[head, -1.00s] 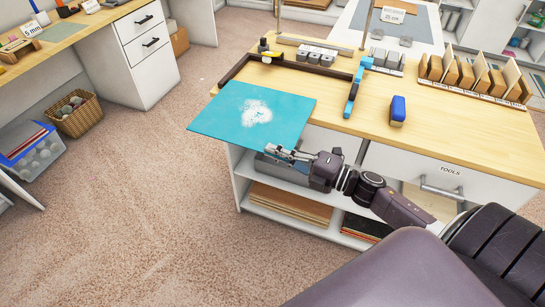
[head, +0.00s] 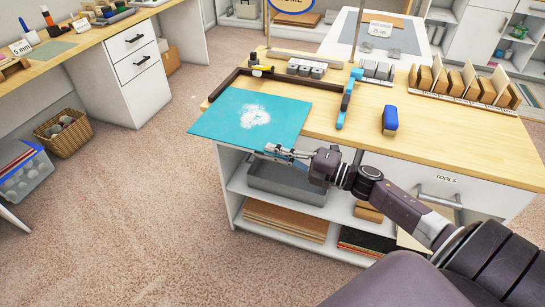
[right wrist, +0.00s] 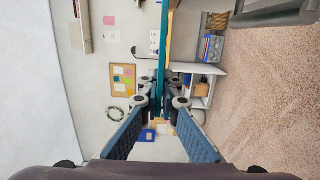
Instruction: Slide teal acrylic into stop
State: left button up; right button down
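The teal acrylic sheet (head: 228,122), with a pale dusty patch, lies on the near left corner of the wooden bench (head: 450,140) and overhangs its edges. A dark L-shaped stop (head: 297,79) runs behind and along the left of the sheet; a strip of bench shows between its back rail and the sheet. My right gripper (head: 281,153) is at the sheet's near edge. In the right wrist view its fingertips (right wrist: 160,103) close from both sides on the sheet (right wrist: 167,55), seen edge-on. My left gripper is not in view.
A blue bar (head: 347,99) stands at the stop's right end. A blue block (head: 390,120), grey blocks (head: 306,68) and a rack of wood samples (head: 464,83) stand on the bench.

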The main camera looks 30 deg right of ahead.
aim_at(280, 139)
jog(key=shift+w+d+b, duration=0.45)
jog(key=shift+w+d, duration=0.1)
jog(key=shift+d, duration=0.15)
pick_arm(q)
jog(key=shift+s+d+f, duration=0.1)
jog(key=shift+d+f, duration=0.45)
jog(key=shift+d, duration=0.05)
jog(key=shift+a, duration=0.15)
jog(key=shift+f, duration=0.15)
pick_arm(e)
jog(key=shift+w+d, duration=0.1)
jog(key=shift+d, duration=0.05)
jog(key=shift+w+d+f+b, duration=0.1)
jog(key=shift+w+d+b, duration=0.5)
jog(key=shift+d+b, duration=0.15)
jog(key=shift+w+d+b, duration=0.2)
jog(key=shift+d+b, duration=0.05)
jog(key=shift+b, duration=0.05)
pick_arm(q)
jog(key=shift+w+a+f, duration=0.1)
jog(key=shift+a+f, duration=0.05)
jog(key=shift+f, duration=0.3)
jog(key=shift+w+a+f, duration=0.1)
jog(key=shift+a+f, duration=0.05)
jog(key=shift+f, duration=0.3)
